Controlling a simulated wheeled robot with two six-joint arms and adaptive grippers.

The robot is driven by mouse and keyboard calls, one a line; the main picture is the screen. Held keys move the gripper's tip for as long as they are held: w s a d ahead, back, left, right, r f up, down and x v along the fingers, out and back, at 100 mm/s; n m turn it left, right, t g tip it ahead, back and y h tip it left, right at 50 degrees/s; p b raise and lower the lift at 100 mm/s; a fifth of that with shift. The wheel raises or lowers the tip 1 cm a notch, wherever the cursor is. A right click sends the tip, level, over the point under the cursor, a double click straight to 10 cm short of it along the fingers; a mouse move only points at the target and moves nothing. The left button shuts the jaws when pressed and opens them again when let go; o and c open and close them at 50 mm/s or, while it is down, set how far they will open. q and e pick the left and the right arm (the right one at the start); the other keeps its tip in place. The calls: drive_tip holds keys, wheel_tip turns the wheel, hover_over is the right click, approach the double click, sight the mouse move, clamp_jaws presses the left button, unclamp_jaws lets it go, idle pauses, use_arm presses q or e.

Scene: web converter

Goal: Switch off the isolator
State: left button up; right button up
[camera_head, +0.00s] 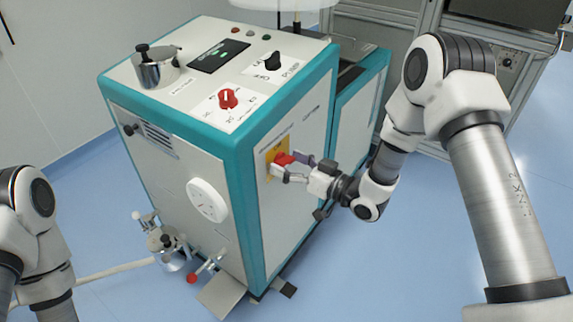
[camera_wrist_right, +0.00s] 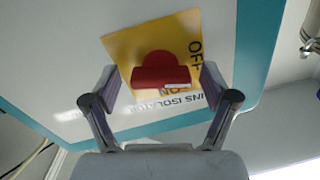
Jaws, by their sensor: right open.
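The isolator is a red knob (camera_head: 283,158) on a yellow plate (camera_head: 269,150) on the side panel of the white and teal machine. In the right wrist view the red knob (camera_wrist_right: 160,66) has a bar lying across the picture, with a pale mark near its right end. The yellow plate (camera_wrist_right: 122,48) reads OFF at the right and ON, partly hidden, below the knob. My right gripper (camera_head: 287,168) is open, its fingers (camera_wrist_right: 160,85) on either side of the knob. A gap shows at the left finger; contact at the right is unclear. My left gripper is out of view.
The machine's top (camera_head: 170,95) carries a red dial (camera_head: 228,98), a black dial (camera_head: 272,61) and a metal pot (camera_head: 155,67). A round white gauge (camera_head: 207,199) and valves (camera_head: 170,246) are on its front. A grey cabinet (camera_head: 380,30) stands behind. Blue floor lies open at right.

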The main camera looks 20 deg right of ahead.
drive_tip(key=shift+w+a, duration=0.15)
drive_tip(key=c, duration=1.2)
drive_tip(key=shift+o, duration=0.2)
drive_tip(key=shift+n, duration=1.5)
drive_tip(key=o, duration=1.2)
drive_tip(key=shift+c, duration=0.2)
